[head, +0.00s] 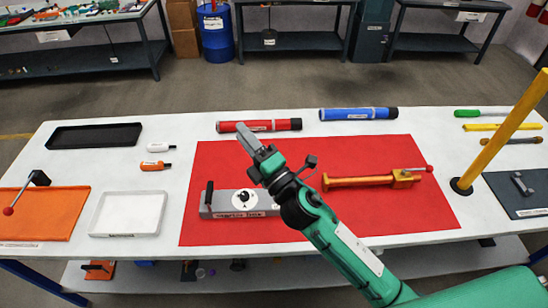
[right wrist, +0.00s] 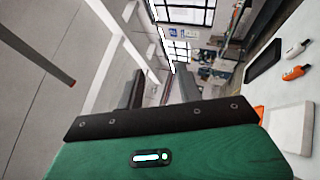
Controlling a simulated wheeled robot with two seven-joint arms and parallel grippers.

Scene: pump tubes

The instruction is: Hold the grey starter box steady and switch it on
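The grey starter box (head: 226,212) lies on the red mat (head: 330,222) in the head view. It has a black upright handle (head: 209,192) at its left end and a white dial with a black knob (head: 244,199) on top. My right gripper (head: 246,136) is raised above the mat, beyond the box in the picture, pointing up and left, and it touches nothing. In the right wrist view its two grey fingers (right wrist: 158,88) stand apart with nothing between them. Part of the box's right end is hidden behind my right arm. My left gripper is not in view.
A yellow post (head: 500,130) stands at right. A white tray (head: 97,228) and black tray (head: 94,135) are at left.

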